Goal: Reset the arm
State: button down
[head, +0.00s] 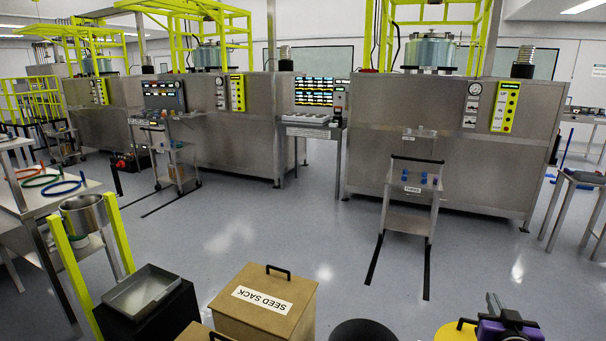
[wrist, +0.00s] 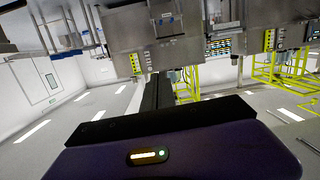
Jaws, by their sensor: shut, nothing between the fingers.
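My gripper (head: 493,299), with a purple and black body, is at the bottom right of the head view, in front of the steel machines and apart from them. In the wrist view its dark fingers (wrist: 158,82) lie together beyond the purple housing, shut with nothing between them. The wrist view is upside down, with ceiling lights along its lower part. Most of my arm is out of view.
A wooden seed sack box (head: 262,304) stands at bottom centre, beside a grey tray (head: 140,291). A small cart (head: 410,210) stands before the right steel machine (head: 440,150). A table (head: 580,177) is at far right. The middle floor is clear.

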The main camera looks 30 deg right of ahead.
jog(key=s+a+n+t+y, duration=0.3)
jog(key=s+a, duration=0.1)
jog(key=a, duration=0.9)
jog(key=s+a+n+t+y, duration=0.2)
jog(key=s+a+n+t, duration=0.15)
jog(key=a, duration=0.95)
jog(key=s+a+f+n+g+y, duration=0.2)
jog(key=s+a+y, duration=0.5)
jog(key=s+a, duration=1)
jog(key=shift+s+a+g+b, duration=0.25)
jog(key=shift+s+g+b, duration=0.05)
jog(key=shift+s+g, duration=0.15)
